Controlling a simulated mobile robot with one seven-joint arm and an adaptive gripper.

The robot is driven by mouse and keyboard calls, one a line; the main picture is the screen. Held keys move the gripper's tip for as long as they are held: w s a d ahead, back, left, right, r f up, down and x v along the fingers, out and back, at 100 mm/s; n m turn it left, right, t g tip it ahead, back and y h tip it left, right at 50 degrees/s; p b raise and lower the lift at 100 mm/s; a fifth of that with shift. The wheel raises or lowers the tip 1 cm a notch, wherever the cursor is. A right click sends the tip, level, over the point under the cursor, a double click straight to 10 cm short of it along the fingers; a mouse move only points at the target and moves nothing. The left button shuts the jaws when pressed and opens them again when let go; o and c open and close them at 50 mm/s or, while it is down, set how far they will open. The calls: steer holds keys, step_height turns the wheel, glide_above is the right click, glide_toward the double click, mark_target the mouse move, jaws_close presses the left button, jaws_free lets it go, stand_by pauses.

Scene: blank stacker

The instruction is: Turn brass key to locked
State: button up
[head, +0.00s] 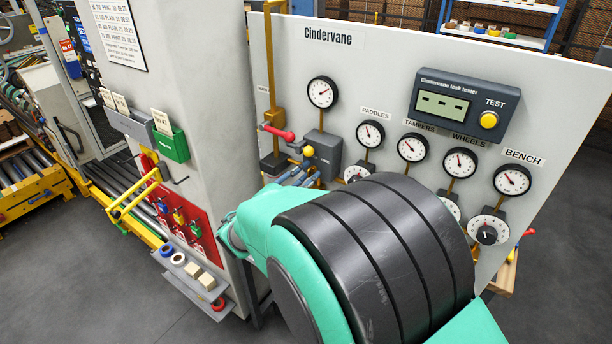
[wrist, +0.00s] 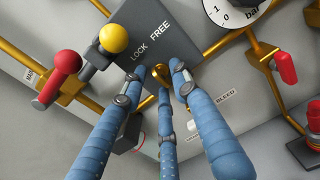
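A dark grey lock box (wrist: 168,38) with the words LOCK and FREE fills the upper middle of the wrist view; it also shows in the head view (head: 325,146) on the white Cindervane panel. The small brass key (wrist: 161,73) sits at the box's lower edge, partly hidden by fingers. My gripper (wrist: 160,76) has three blue fingers with their tips spread around the key. Gaps show between the tips, and I see no firm contact. In the head view my gripper (head: 298,176) is just below the box, mostly behind my arm.
A yellow ball knob (wrist: 113,39) and a red-handled lever (wrist: 63,68) stand left of the box. A gauge (wrist: 232,8) is above right. Another red handle (wrist: 287,68) is at the right. Brass pipes cross the panel. A grey column (head: 185,90) stands close on the left.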

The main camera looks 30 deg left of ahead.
steer(key=shift+s, duration=0.15)
steer(key=s, duration=1.1)
steer(key=shift+s, duration=0.35)
